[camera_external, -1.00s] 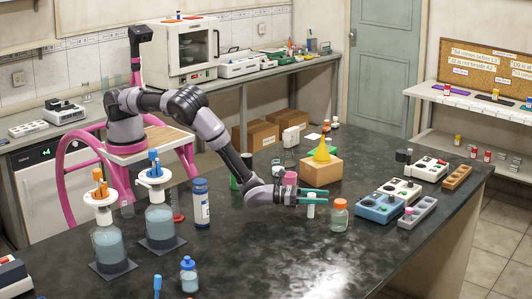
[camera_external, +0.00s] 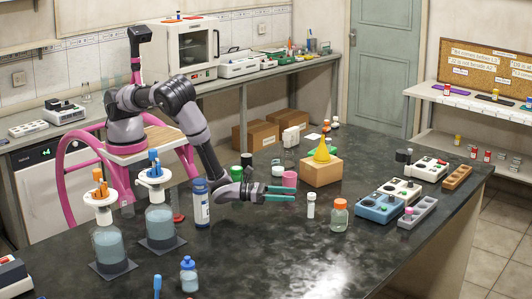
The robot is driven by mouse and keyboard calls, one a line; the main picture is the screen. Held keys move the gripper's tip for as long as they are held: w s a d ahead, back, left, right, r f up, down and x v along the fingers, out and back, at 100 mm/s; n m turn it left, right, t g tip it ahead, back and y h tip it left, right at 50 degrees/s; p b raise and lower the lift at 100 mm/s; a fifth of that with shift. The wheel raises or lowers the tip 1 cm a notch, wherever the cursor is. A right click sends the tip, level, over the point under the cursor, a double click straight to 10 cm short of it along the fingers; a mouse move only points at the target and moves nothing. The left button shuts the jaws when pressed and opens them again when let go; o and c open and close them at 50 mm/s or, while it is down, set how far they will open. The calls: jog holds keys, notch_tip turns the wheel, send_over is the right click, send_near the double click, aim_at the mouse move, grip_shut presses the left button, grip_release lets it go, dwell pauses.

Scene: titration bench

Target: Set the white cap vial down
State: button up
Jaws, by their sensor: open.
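The white cap vial (camera_external: 311,205) stands upright on the dark bench top (camera_external: 265,250), just left of an orange-capped bottle (camera_external: 339,215). Its cap is white and its body is pale. My gripper (camera_external: 293,194), with green fingers, is to the left of the vial and apart from it. The gripper is open and nothing shows between its fingers.
A pink cup (camera_external: 290,179) stands just behind my gripper. A cardboard box (camera_external: 321,172) with a yellow funnel (camera_external: 322,152) is behind the vial. A blue device (camera_external: 379,208) stands to the right. A white-labelled blue bottle (camera_external: 201,205) is near my arm.

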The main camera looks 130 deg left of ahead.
jog(key=shift+s+d, duration=0.1)
jog(key=shift+s, duration=0.1)
jog(key=shift+r, duration=0.15)
jog(key=s+a+r+n+g+y, duration=0.2)
jog(key=r+n+g+y, duration=0.15)
jog(key=r, duration=0.35)
jog(key=s+a+r+n+g+y, duration=0.2)
jog(key=s+a+r+n, duration=0.15)
jog(key=r, duration=0.45)
jog(key=s+r+n+g, duration=0.7)
jog(key=s+r+n, duration=0.3)
jog(key=s+r, duration=0.2)
jog(key=s+d+r+n+t+h, duration=0.2)
jog(key=s+d+r+n+h, duration=0.2)
jog(key=s+d, duration=0.6)
jog(key=s+d+r+n+t+h, duration=0.2)
jog(key=s+d+r+n+h, duration=0.2)
jog(key=s+d+h, duration=0.5)
jog(key=s+d+r, duration=0.2)
jog(key=s, duration=0.4)
jog(key=shift+d+r+t, duration=0.15)
jog(key=shift+r+t, duration=0.2)
jog(key=shift+r, duration=0.05)
jog(key=shift+s+h, duration=0.1)
jog(key=shift+h, duration=0.15)
